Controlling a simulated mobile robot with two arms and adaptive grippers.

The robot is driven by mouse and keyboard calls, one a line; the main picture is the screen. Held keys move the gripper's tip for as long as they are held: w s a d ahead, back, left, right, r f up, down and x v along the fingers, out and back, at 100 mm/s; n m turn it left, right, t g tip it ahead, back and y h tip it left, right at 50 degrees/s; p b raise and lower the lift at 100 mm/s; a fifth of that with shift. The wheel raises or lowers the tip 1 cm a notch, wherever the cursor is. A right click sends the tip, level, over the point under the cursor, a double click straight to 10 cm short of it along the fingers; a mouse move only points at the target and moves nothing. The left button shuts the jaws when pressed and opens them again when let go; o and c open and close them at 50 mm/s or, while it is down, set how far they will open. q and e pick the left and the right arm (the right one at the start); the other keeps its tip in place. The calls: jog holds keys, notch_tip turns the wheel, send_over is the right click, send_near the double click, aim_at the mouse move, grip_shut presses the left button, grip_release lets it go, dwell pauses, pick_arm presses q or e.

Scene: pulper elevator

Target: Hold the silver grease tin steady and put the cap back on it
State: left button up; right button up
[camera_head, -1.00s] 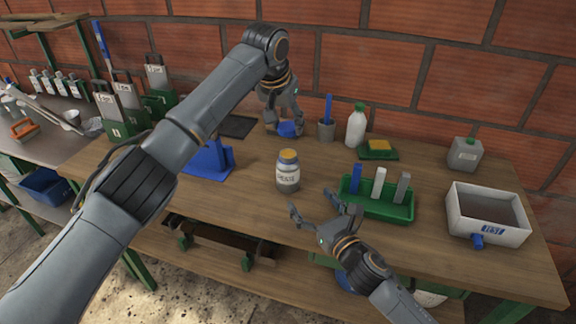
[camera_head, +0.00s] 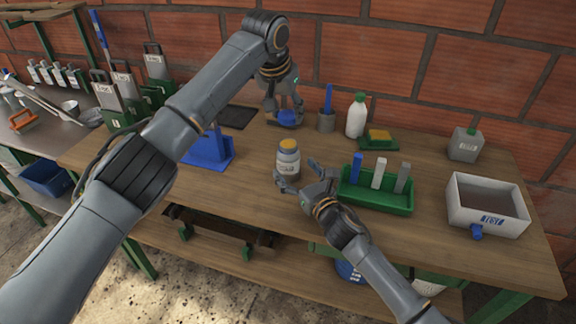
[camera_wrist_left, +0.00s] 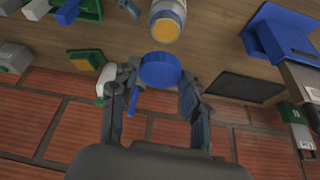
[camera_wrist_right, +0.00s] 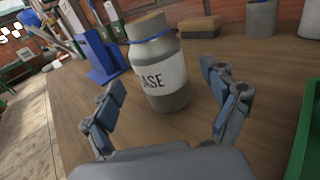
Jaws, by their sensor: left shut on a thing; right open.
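The silver grease tin (camera_head: 288,162) stands upright on the wooden bench, capless, its yellow-brown top showing. Its label reads "...ASE" in the right wrist view (camera_wrist_right: 162,82), and a blue band runs round its neck. My left gripper (camera_head: 285,107) is shut on a blue cap (camera_head: 288,119), held behind the tin. The cap also shows between the fingers in the left wrist view (camera_wrist_left: 160,70), apart from the tin (camera_wrist_left: 168,18). My right gripper (camera_head: 300,175) is open at the tin's front right. Its fingers are spread to either side of the tin, with no grip on it.
A green tray (camera_head: 376,198) with several upright blocks stands just right of my right gripper. A blue stand (camera_head: 208,152) is to the left. A grey cup (camera_head: 326,122), a white bottle (camera_head: 356,116) and a sponge on a green dish (camera_head: 379,140) stand behind. A white box (camera_head: 487,208) is at right.

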jog(key=shift+x, duration=1.95)
jog(key=c, duration=1.8)
pick_arm(q)
send_over(290, 141)
jog(key=s+a, duration=0.1)
jog(key=s, duration=0.1)
jog(key=shift+f, duration=2.5)
